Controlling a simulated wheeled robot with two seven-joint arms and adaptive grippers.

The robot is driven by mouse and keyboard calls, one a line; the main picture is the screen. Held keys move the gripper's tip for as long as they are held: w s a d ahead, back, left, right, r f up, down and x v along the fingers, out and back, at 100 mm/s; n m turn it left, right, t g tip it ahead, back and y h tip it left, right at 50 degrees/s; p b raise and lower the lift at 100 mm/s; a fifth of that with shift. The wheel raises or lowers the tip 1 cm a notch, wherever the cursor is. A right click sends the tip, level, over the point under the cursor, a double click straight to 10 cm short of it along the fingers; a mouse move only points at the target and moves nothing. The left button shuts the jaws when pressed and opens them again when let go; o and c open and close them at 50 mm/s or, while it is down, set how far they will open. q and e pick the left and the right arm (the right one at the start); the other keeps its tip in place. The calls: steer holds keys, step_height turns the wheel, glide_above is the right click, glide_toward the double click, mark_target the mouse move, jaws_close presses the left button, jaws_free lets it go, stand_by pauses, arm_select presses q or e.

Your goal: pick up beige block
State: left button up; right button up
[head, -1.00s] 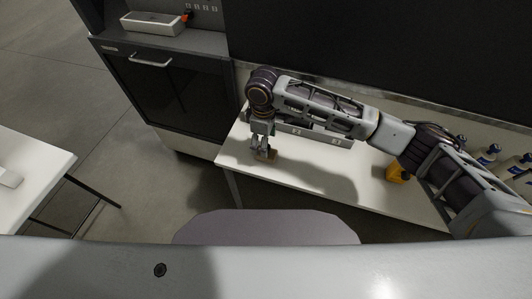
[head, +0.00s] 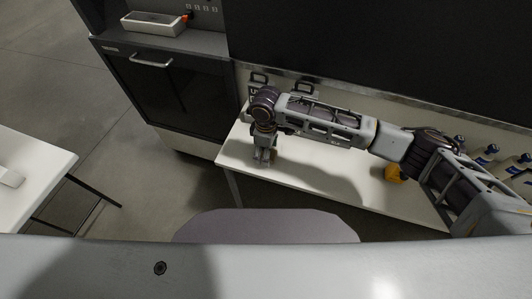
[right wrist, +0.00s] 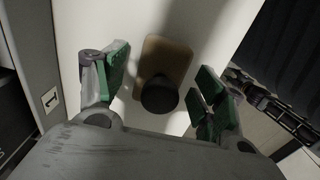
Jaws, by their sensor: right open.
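The beige block (right wrist: 167,58) lies on the white table (right wrist: 112,20) in the right wrist view. A dark round knob (right wrist: 159,96) stands at its near end. My right gripper (right wrist: 165,88) is open, with one green-padded finger on each side of the block and visible gaps between pads and block. In the head view my right gripper (head: 264,157) points down over the left end of the white table (head: 310,180); the block is mostly hidden there by the fingers. My left gripper is not in view.
Blue-capped bottles (head: 487,152) stand at the far right. A dark cabinet (head: 165,90) is left of the table. The table front is mostly clear.

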steer(key=c, duration=1.2)
steer(key=shift+r, duration=0.1)
steer(key=shift+r, duration=4.95)
steer(key=o, duration=0.4)
steer(key=shift+c, duration=1)
